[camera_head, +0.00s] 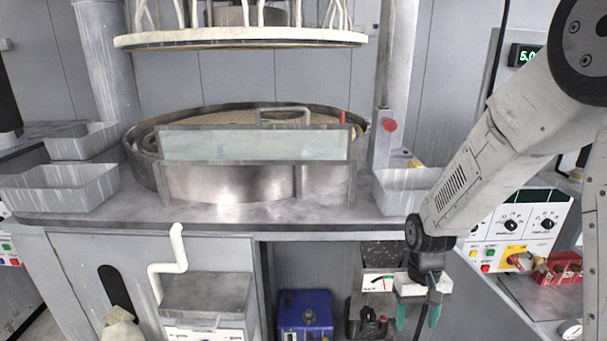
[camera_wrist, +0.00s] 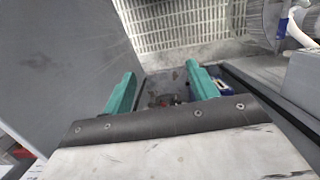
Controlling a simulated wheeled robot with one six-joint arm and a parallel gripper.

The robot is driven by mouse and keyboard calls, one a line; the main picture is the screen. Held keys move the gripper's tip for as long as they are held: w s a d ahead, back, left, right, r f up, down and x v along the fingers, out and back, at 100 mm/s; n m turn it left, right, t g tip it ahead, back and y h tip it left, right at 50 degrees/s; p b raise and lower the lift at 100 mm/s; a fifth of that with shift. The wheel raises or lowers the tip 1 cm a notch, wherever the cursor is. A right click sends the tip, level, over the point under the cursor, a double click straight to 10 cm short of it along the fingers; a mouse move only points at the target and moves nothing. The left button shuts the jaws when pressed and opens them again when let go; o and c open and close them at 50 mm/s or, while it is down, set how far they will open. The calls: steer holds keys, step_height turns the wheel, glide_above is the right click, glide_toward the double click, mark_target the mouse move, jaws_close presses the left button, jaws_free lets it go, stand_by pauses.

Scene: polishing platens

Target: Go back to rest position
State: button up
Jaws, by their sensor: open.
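My gripper (camera_head: 418,314) hangs at the end of my arm at the right of the head view, pointing down in front of the open bay under the bench. Its two teal fingers are apart with nothing between them. In the wrist view my gripper (camera_wrist: 160,85) also shows both teal fingertips spread, with a dark floor area and blurred small items beyond them. The gripper appears apart from everything around it.
A round polishing platen (camera_head: 140,165) with a clear guard (camera_head: 255,145) stands on the bench. Grey trays (camera_head: 60,188) sit at left. A blue box (camera_head: 305,315) stands below. A control panel (camera_head: 520,225) and red bin (camera_head: 563,268) are at right.

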steer(key=s+d+r+t, duration=0.1)
steer(key=s+r+t, duration=0.2)
steer(key=s+r, duration=1.8)
step_height(320, 180, up, 3)
steer(key=shift+d+f, duration=0.15)
steer(key=shift+d, duration=0.2)
